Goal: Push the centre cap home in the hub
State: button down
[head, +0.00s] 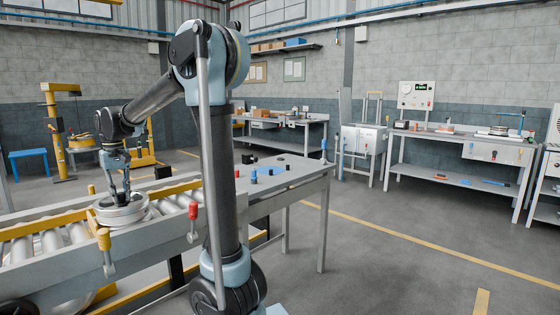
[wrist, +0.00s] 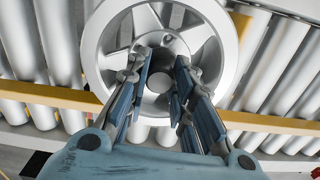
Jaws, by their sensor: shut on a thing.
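The silver spoked wheel (head: 112,216) lies flat on the roller conveyor in the head view. It also shows in the wrist view (wrist: 92,50), with its hub in the middle. My gripper (head: 124,196) points down over the wheel's centre. In the wrist view my gripper (wrist: 164,70) has its two fingers at either side of a small grey round piece, the centre cap (wrist: 160,83), and is shut on it. The cap is at the hub opening. The fingers hide its sides, and I cannot tell how deep it sits.
Conveyor rollers (head: 77,232) and yellow rails (head: 170,191) surround the wheel. A red-handled lever (head: 193,211) stands at the near rail. A grey table (head: 300,172) with small blue and black parts adjoins at the right. Open floor lies beyond it.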

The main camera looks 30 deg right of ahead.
aim_at(120, 193)
jog(key=shift+f, duration=0.5)
dwell(0.4)
jog(key=c, duration=1.3)
grip_release()
jog(key=shift+c, duration=0.3)
jog(key=shift+c, duration=1.1)
jog(key=shift+r, duration=3.5)
